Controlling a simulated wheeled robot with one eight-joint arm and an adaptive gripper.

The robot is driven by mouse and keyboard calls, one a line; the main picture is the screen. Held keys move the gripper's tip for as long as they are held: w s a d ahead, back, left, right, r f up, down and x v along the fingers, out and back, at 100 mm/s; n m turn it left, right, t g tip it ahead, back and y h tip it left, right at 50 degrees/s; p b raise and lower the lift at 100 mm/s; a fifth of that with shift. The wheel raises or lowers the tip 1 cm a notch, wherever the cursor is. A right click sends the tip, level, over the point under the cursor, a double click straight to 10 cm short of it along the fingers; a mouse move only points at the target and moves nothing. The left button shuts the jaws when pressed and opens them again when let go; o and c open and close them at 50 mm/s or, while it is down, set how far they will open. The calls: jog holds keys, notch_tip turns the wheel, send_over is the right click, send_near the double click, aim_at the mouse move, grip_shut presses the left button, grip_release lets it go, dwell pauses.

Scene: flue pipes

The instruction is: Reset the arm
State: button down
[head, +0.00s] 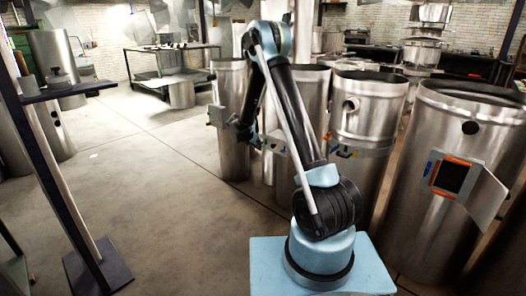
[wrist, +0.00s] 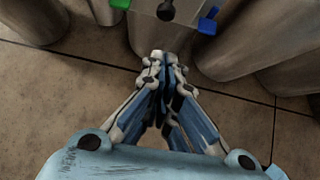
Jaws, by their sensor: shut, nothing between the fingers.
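My arm rises from its blue base in the middle of the head view, bends at the elbow and reaches down among the steel flue pipes. My gripper (wrist: 162,62) shows in the wrist view, its fingers together and empty. It points toward a steel pipe with a pale box (wrist: 170,12) bearing a green clip and a blue clip. In the head view the gripper is small and dark near the pipes, and its fingers cannot be made out clearly.
Several upright steel pipes (head: 345,150) stand behind and right of my arm. A large pipe (head: 468,140) at right has an open hatch door (head: 487,198). A dark stand (head: 65,90) is at left, a workbench (head: 150,65) at the back.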

jog(key=s+d+r+m+g+y, duration=0.1)
jog(key=s+d+r+m, duration=0.4)
jog(key=s, duration=0.4)
jog(key=s+d+r+m+g+y, duration=0.1)
jog(key=s+d+r+m, duration=0.25)
jog(key=s+r, duration=0.45)
jog(key=s+d+r+m+g, duration=0.1)
jog(key=s+d+r+m, duration=0.4)
jog(key=s, duration=0.4)
jog(key=s+f+m+y, duration=0.2)
jog(key=s+m, duration=0.5)
jog(key=s, duration=0.8)
jog(key=s+f+m+g+y, duration=0.1)
jog(key=s+m, duration=0.5)
jog(key=s, duration=0.9)
jog(key=shift+d+f+m+y, duration=0.35)
jog(key=shift+d+f+y, duration=0.15)
jog(key=shift+f, duration=0.3)
jog(key=shift+w, duration=0.1)
jog(key=shift+w+f, duration=0.2)
jog(key=shift+w, duration=0.25)
